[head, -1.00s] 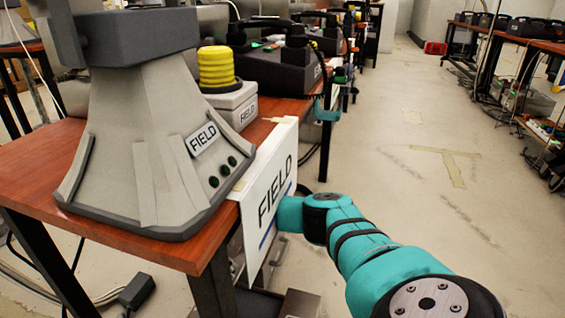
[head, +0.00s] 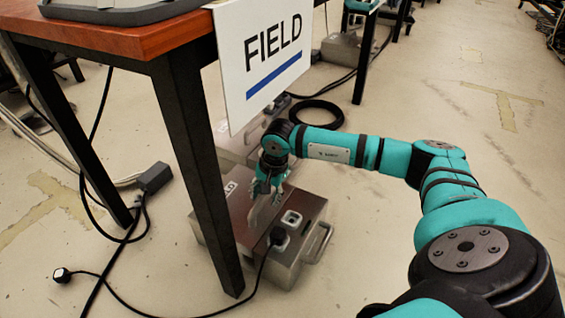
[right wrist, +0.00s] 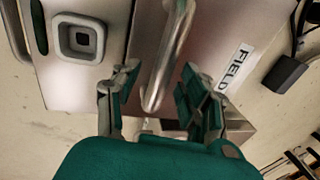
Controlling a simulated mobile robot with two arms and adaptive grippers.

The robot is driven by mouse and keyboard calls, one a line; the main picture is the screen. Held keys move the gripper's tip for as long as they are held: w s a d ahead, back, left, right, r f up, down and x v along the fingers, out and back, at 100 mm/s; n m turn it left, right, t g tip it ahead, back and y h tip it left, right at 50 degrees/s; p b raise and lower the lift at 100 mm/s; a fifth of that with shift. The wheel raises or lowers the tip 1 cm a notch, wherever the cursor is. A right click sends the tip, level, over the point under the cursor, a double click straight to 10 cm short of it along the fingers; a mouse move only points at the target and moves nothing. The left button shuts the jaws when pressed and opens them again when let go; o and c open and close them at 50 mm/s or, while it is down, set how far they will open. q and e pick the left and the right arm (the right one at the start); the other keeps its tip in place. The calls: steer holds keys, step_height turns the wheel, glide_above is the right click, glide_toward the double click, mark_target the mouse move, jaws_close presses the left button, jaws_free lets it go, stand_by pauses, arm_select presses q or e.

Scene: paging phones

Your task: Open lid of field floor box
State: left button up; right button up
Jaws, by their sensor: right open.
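The field floor box (head: 301,257) is a metal box on the floor beside the dark table leg. Its lid (head: 238,208) looks closed and flat. In the right wrist view the lid (right wrist: 215,50) carries a FIELD label (right wrist: 236,68) and a bar handle (right wrist: 168,60). My right gripper (head: 268,200) is over the box top, pointing down. In the right wrist view its open fingers (right wrist: 155,92) stand on either side of the handle, and I cannot tell whether they touch it. My left gripper is not in view.
A wooden table with a dark leg (head: 200,170) stands close left of the box. A white FIELD sign (head: 262,62) hangs above it. Open floor is at right.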

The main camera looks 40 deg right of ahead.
steer(key=p+v, duration=0.9)
steer(key=v, duration=0.7)
steer(key=shift+w, duration=0.2)
steer(key=shift+f, duration=0.1)
